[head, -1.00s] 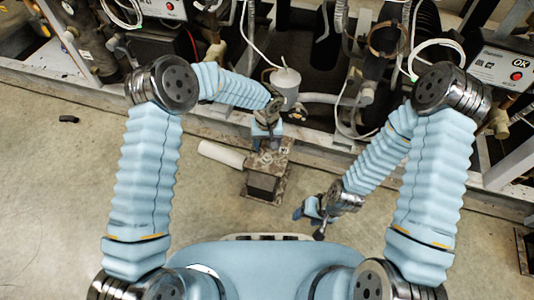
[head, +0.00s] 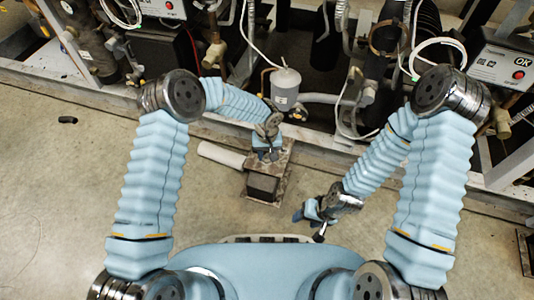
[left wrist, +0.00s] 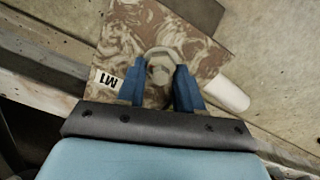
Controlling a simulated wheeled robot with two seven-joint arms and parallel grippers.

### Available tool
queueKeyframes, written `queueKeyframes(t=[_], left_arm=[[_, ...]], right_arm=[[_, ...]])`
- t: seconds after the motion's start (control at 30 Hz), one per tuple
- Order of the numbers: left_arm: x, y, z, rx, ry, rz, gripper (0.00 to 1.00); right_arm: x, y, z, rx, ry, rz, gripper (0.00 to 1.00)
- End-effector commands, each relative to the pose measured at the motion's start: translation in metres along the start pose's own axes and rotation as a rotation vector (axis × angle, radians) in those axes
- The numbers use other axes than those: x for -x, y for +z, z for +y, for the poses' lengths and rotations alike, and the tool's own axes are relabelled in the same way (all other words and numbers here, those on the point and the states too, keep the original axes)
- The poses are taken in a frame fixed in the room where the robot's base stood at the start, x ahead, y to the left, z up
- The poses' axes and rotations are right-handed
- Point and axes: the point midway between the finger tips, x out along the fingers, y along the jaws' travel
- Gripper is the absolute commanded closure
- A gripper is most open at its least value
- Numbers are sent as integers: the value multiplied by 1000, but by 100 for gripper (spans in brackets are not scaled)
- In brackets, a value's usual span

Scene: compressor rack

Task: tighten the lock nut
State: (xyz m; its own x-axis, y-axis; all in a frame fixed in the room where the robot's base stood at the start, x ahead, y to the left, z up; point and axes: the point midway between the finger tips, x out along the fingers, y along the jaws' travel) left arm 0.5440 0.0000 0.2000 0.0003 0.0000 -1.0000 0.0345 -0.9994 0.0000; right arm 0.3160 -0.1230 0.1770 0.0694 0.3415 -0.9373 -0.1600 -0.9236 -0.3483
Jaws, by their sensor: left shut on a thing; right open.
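The lock nut (left wrist: 160,70), a pale hexagonal nut on a washer-like ring, sits on a rusty, blotched plate (left wrist: 185,32) with an "M1" label (left wrist: 107,80). My left gripper (left wrist: 160,84) has its blue fingers on either side of the nut and is shut on it. In the head view my left gripper (head: 268,154) is over the plate of a short stand (head: 284,160) and hides the nut. My right gripper (head: 310,214) is open and empty, low in front of the stand and to its right.
A white cylinder (head: 221,154) lies on the floor left of the stand. Behind is the rack's metal base rail (head: 330,137), with a pale canister (head: 286,88), pipes, hoses and a control box (head: 500,70). The floor at the left is mostly clear.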

Motion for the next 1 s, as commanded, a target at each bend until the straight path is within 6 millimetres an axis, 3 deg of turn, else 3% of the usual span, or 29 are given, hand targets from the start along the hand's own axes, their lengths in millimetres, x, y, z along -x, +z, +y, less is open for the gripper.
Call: queueKeyframes(t=[0.47, 1.0], left_arm=[[-1, 0, 0, -88, 0, 1, 95], [-1, 1, 3, -554, 0, 0, 95]], right_arm=[[-5, 0, 2, 0, 0, 1, 44], [-22, -1, 8, -1, 1, 6, 44]])
